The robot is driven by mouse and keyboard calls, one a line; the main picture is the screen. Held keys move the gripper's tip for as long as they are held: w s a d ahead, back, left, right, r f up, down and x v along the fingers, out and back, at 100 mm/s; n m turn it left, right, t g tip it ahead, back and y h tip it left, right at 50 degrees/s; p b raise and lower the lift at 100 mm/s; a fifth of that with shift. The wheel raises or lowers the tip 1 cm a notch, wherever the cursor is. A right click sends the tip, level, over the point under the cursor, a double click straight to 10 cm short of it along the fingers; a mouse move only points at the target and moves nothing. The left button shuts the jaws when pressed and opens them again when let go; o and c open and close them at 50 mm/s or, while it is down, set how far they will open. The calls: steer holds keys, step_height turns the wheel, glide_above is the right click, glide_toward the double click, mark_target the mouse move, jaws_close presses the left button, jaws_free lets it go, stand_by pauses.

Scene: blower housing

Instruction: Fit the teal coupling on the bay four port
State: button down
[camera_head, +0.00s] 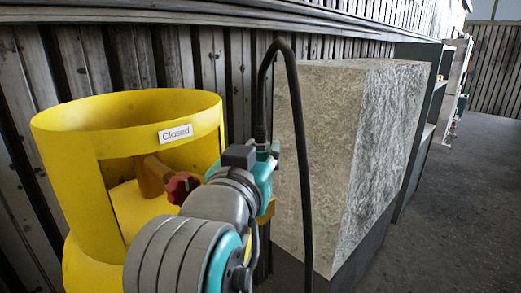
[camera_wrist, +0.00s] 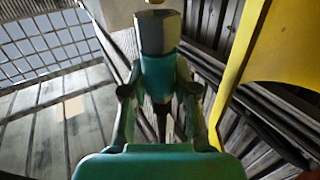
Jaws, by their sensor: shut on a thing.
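My gripper (camera_head: 263,176) is beside the right side of the yellow collar in the head view, and is mostly hidden behind my wrist. In the wrist view my gripper (camera_wrist: 158,90) is shut on the teal coupling (camera_wrist: 157,78), one finger on each side. The coupling has a grey faceted end (camera_wrist: 158,32) pointing to the top of the picture. A black hose (camera_head: 261,95) rises from the grip in the head view, loops over and hangs down. A small brass-coloured piece shows at the top edge of the wrist view, just past the grey end; I cannot tell whether they touch. I cannot identify the bay four port.
The yellow collar (camera_head: 75,135) carries a "Closed" label (camera_head: 175,133) and surrounds a valve with a red knob (camera_head: 182,187). A large stone block (camera_head: 325,150) stands to the right, with shelves behind. A corrugated wall (camera_head: 120,60) runs behind. Open floor (camera_head: 460,210) lies at the right.

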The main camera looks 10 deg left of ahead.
steer(key=shift+f, duration=1.15)
steer(key=c, duration=0.8)
jaws_free()
steer(key=s+a, duration=0.1)
steer(key=s, duration=1.1)
steer(key=shift+a, duration=0.3)
